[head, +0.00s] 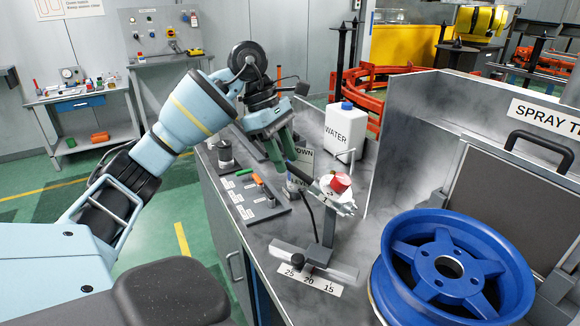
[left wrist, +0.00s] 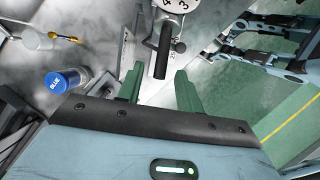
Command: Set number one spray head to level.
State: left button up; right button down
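The spray head stands on a grey post on the bench, with a red knob (head: 341,182) and a white numbered dial, which also shows at the top of the left wrist view (left wrist: 176,4). A black handle (left wrist: 162,52) sticks out from it toward my left gripper. My left gripper (head: 285,158) has green fingers and is open. In the left wrist view, the handle's end lies between the fingertips (left wrist: 159,75), with gaps on both sides; I cannot tell its depth. A "DOWN" sign (head: 304,153) stands behind, partly hidden. My right gripper is not in view.
A blue wheel (head: 400,252) sits at the front right. A scale plate (head: 308,283) lies below the post. A white water jug (head: 346,133) stands behind. A grey tray (head: 266,214) with small parts lies to the left. A blue-labelled jar (left wrist: 65,80) shows in the left wrist view.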

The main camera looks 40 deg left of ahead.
aim_at(318, 186)
pick_arm(q)
jog(key=shift+x, duration=1.45)
grip_shut()
